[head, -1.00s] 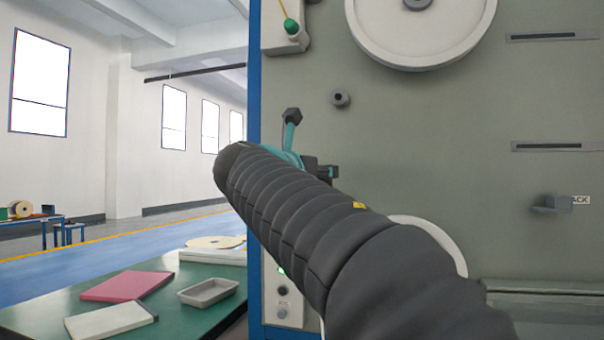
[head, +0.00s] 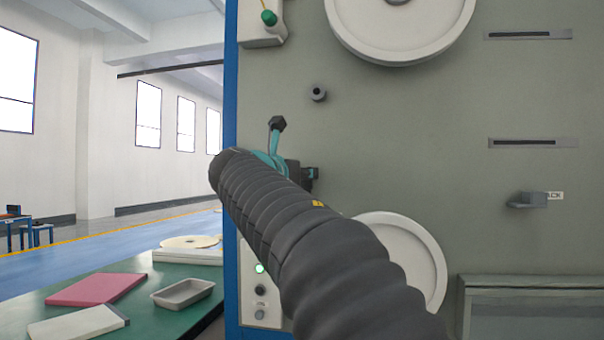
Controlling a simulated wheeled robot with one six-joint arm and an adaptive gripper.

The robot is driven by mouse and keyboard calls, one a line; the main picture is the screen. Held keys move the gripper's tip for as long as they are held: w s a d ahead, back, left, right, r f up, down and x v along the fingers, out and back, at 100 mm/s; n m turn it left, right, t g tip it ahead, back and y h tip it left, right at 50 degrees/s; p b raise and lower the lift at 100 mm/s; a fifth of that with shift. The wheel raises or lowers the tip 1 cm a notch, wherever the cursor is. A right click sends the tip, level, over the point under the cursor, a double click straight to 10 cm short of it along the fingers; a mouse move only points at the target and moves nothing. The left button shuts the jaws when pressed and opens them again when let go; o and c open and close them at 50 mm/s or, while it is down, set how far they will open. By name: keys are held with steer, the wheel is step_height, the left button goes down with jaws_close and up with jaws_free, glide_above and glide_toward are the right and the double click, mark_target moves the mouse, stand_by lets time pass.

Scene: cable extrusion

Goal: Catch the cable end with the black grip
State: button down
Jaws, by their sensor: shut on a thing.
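The cable end is green (head: 269,18), on a thin yellow cable at a pale box at the top left of the machine panel. My arm in its black ribbed sleeve reaches up from the lower right. My gripper (head: 303,174) shows only in part beyond the sleeve; its fingers are mostly hidden. A teal stem with a black tip, seemingly the black grip (head: 278,124), stands up there and appears held. The tip is below the green cable end in the picture, clearly apart from it. Depth between them cannot be told.
The grey machine panel (head: 420,150) fills the right side. It carries a large white wheel (head: 400,45), a lower wheel (head: 425,265) partly behind my arm, and a small dark knob (head: 318,94). A green table (head: 125,312) with a tray (head: 183,293) stands lower left.

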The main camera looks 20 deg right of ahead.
steer(key=shift+f, duration=0.1)
stand_by(0.5)
steer(key=b, duration=0.3)
steer(key=shift+a+f, duration=0.1)
steer(key=shift+f, duration=0.15)
steer(key=shift+s+r+b, duration=0.1)
steer(key=shift+b, duration=0.4)
steer(key=shift+f+b, duration=0.4)
steer(key=shift+b, duration=0.15)
steer(key=shift+f, duration=0.15)
steer(key=shift+f+b, duration=0.65)
steer(key=shift+f, duration=0.15)
steer(key=shift+f, duration=0.35)
steer(key=shift+r, duration=0.15)
